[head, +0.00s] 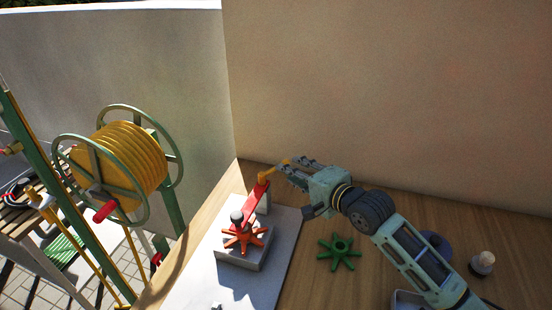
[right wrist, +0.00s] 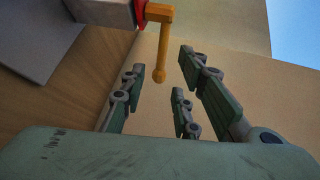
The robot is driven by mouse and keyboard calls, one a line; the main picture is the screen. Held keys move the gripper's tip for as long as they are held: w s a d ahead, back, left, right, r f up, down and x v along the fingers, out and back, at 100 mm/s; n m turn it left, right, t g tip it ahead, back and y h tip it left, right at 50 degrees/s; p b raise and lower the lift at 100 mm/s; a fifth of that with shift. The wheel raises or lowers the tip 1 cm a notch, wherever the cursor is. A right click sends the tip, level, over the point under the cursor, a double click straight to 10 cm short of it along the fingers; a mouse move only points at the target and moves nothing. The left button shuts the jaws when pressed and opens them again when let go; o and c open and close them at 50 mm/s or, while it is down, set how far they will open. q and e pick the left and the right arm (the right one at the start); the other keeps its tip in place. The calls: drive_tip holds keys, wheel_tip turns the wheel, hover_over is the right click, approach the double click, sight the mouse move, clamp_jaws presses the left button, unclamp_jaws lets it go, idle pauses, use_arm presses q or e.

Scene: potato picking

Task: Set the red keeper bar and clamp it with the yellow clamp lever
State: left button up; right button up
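The red keeper bar (head: 254,202) lies on a grey fixture (head: 240,258), over an orange star-shaped wheel (head: 244,238). A small red part also shows in the right wrist view (right wrist: 140,12). The yellow clamp lever (head: 265,178) is at the bar's far end; its bent arm points toward my right gripper (head: 291,171). In the right wrist view the lever (right wrist: 161,42) hangs down with its knob end between my spread fingers, with gaps on both sides. My right gripper is open. My left gripper is out of view.
The fixture stands on a pale board (head: 277,262) on the wooden table. A green star wheel (head: 339,251) lies to its right. A small knobbed item (head: 482,263) stands farther right. A wall closes the back; a yellow hose reel (head: 120,165) is left, beyond the table edge.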

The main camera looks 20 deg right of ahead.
sight(274, 171)
drive_tip(key=p+x, duration=0.1)
drive_tip(key=x, duration=0.5)
drive_tip(key=shift+w+a, duration=0.1)
drive_tip(key=shift+w, duration=0.15)
drive_tip(key=shift+c, duration=0.8)
drive_tip(key=c, duration=0.6)
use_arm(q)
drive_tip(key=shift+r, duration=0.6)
use_arm(e)
clamp_jaws()
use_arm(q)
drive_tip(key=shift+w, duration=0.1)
use_arm(e)
drive_tip(key=shift+a+f, duration=0.1)
